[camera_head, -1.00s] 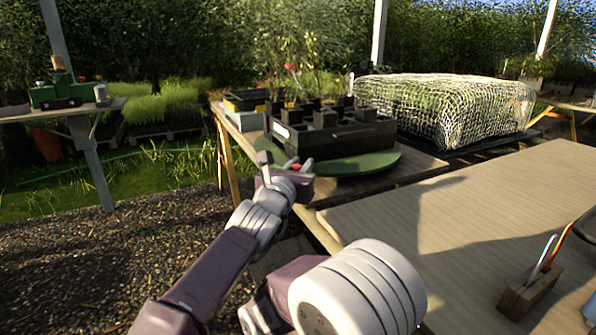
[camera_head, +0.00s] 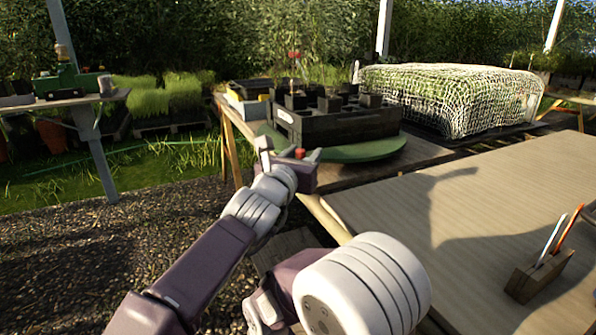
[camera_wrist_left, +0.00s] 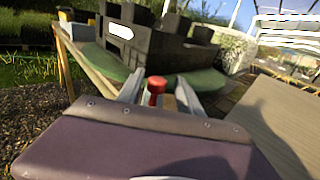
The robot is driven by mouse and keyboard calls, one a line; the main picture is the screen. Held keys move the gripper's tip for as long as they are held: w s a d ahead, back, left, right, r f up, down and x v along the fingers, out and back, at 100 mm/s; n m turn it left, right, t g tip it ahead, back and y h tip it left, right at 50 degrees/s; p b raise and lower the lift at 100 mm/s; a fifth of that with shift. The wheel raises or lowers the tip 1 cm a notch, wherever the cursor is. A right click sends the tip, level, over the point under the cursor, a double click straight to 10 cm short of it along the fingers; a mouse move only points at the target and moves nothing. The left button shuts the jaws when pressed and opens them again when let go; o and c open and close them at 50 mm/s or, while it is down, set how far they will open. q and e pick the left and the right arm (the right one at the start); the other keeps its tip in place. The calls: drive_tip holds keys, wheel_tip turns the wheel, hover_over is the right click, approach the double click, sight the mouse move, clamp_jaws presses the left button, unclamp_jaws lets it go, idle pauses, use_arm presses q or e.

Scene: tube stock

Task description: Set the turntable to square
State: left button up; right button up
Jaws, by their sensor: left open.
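The turntable is a round green disc (camera_head: 372,150) on the wooden bench. A black crate (camera_head: 345,128) with several dark pots in it stands on the disc, its sides at an angle to the bench edge. The disc also shows in the left wrist view (camera_wrist_left: 205,82). My left gripper (camera_head: 290,154) is open at the disc's near left rim. A red knob (camera_wrist_left: 156,86) shows between its two fingers in the left wrist view, with space on both sides. The knob's base is hidden. My right gripper is not in view.
A net-covered bed (camera_head: 450,98) stands behind and right of the turntable. A plain tabletop (camera_head: 450,205) fills the right, with a wooden pen holder (camera_head: 535,276) on it. Small trays (camera_head: 243,105) sit left of the crate. Gravel (camera_head: 90,250) lies free at left.

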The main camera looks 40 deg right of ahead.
use_arm(q)
drive_tip(key=b+v, duration=0.3)
drive_tip(key=v, duration=0.3)
drive_tip(key=shift+s+a+f, duration=0.1)
drive_tip(key=shift+s+a, duration=0.15)
drive_tip(key=shift+a, duration=0.05)
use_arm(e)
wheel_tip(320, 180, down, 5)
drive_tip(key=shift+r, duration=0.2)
